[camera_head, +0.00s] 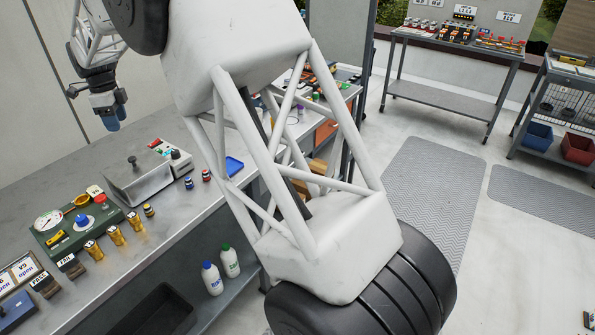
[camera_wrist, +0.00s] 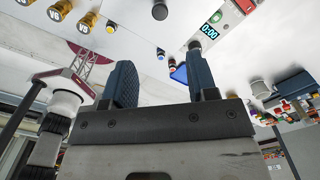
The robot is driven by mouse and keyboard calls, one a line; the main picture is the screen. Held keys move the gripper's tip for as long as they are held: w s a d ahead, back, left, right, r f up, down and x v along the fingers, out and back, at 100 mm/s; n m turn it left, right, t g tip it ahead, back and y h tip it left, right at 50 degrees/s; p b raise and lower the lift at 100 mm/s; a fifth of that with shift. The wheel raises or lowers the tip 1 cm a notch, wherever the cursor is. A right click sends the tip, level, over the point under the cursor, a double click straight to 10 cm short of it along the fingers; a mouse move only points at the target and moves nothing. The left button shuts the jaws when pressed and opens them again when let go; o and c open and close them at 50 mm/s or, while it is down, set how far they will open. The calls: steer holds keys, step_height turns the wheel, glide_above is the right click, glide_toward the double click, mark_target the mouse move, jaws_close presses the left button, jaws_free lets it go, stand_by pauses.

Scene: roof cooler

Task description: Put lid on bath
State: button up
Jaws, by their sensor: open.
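The bath is a grey metal box (camera_head: 148,192) on the bench in the head view. A flat metal lid (camera_head: 122,173) with a dark knob (camera_head: 132,160) lies over its top; I cannot tell whether it is fully seated. The dark knob (camera_wrist: 160,10) also shows at the top edge of the wrist view. My gripper (camera_head: 112,125) points down at the upper left of the head view, above the bench and apart from the lid. In the wrist view my gripper (camera_wrist: 160,60) has its two blue fingers apart, with nothing between them.
A green panel (camera_head: 75,225) with a gauge and several brass fittings (camera_head: 115,236) stand left and in front of the bath. Small bottles (camera_head: 206,175) and a blue tray (camera_head: 234,166) stand to its right. A white unit (camera_head: 165,147) stands behind it. My arm hides part of the bench.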

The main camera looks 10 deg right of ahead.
steer(key=s+d+r+n, duration=0.35)
steer(key=s+d, duration=0.25)
steer(key=d, duration=0.6)
steer(key=s+d+r+n+t, duration=0.15)
steer(key=s+d+r, duration=0.35)
steer(key=d, duration=0.7)
steer(key=s+d+r+n, duration=0.35)
steer(key=s+d, duration=0.35)
steer(key=d, duration=0.5)
steer(key=s+d+f+n, duration=0.3)
steer(key=s+d, duration=0.3)
steer(key=s, duration=0.4)
steer(key=s+d+f+n, duration=0.3)
steer(key=s+d, duration=0.3)
steer(key=s, duration=0.4)
steer(key=s+d+f+n+t, duration=0.1)
steer(key=s+d+f+n, duration=0.2)
steer(key=s+d, duration=0.3)
steer(key=s+f, duration=0.1)
steer(key=s, duration=0.4)
steer(key=shift+d, duration=0.4)
